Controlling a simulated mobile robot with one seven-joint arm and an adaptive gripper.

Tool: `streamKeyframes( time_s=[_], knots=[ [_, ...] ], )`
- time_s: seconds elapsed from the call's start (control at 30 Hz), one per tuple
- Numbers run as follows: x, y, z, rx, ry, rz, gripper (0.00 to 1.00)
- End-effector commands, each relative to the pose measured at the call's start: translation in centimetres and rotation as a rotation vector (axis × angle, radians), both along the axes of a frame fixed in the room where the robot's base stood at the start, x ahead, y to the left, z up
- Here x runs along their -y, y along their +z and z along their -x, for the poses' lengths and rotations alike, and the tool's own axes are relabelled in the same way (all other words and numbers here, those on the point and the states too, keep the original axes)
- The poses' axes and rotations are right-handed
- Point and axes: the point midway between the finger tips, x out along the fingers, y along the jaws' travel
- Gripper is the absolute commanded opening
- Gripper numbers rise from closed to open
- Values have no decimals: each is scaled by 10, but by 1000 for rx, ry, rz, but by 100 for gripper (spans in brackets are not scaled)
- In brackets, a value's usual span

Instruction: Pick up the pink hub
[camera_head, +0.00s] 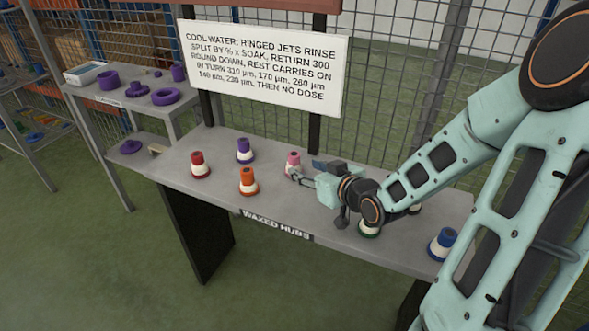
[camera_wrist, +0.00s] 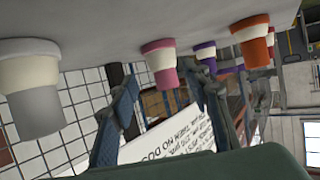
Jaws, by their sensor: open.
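In the wrist view the pink hub (camera_wrist: 163,62) appears upside down, lined up between my two fingers. My gripper (camera_head: 298,178) reaches in from the right, low over the table and close beside the hub. Its fingers (camera_wrist: 160,78) are spread open and empty. I cannot tell whether the fingertips reach around the hub. The hub's lower part is partly hidden by the gripper in the head view.
A red hub (camera_head: 200,165), a purple hub (camera_head: 244,151) and an orange hub (camera_head: 248,181) stand to the left. A white sign (camera_head: 262,66) rises behind.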

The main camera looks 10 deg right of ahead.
Motion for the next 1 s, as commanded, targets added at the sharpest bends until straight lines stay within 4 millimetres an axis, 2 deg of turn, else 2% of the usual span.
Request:
streamKeyframes(
  time_s=[0.27, 0.53, 0.83, 1.0],
  knots=[
    [-9, -12, -22, 0, 1, 1, 44],
    [-23, -25, -54, 0, 1, 2, 44],
    [-24, -25, -59, -1, -1, 4, 44],
    [-24, -25, -59, -1, -1, 4, 26]
  ],
)
